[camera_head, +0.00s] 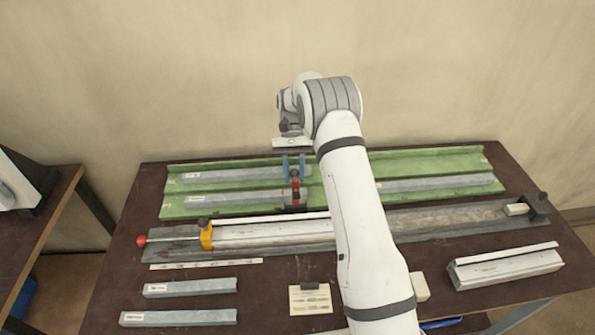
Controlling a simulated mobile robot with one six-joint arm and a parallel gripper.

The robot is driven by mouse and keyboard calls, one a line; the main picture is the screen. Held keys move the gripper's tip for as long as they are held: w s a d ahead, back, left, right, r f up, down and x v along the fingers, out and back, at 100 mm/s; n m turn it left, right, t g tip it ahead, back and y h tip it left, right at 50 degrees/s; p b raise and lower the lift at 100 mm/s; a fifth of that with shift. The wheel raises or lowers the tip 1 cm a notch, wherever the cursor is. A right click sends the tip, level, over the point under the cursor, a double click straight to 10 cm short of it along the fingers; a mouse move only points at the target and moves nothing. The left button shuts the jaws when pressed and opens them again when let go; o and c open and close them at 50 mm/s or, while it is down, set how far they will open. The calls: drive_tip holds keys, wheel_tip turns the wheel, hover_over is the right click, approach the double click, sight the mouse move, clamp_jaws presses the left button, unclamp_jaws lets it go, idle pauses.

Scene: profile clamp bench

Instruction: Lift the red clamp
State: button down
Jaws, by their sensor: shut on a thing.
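The red clamp (295,182) is a small red and dark piece over the green tray (240,174), near the tray's middle. My gripper (294,177) comes down from above with its two blue-grey fingers on either side of the clamp's upper part. It is shut on the clamp. My white arm hides part of the tray just right of the clamp.
Grey bars (430,183) lie in the green tray. In front is a long rail fixture with a yellow bracket (206,234) and red knob (141,241). Loose bars (190,287), a paper card (310,299) and a white profile (507,266) lie nearer on the brown table (262,297).

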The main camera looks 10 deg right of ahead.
drive_tip(key=shift+w+f+g, duration=0.4)
drive_tip(key=shift+w+g, duration=0.45)
drive_tip(key=shift+g, duration=0.05)
drive_tip(key=shift+f, duration=0.1)
drive_tip(key=c, duration=1.2)
unclamp_jaws()
drive_tip(key=shift+o, duration=0.2)
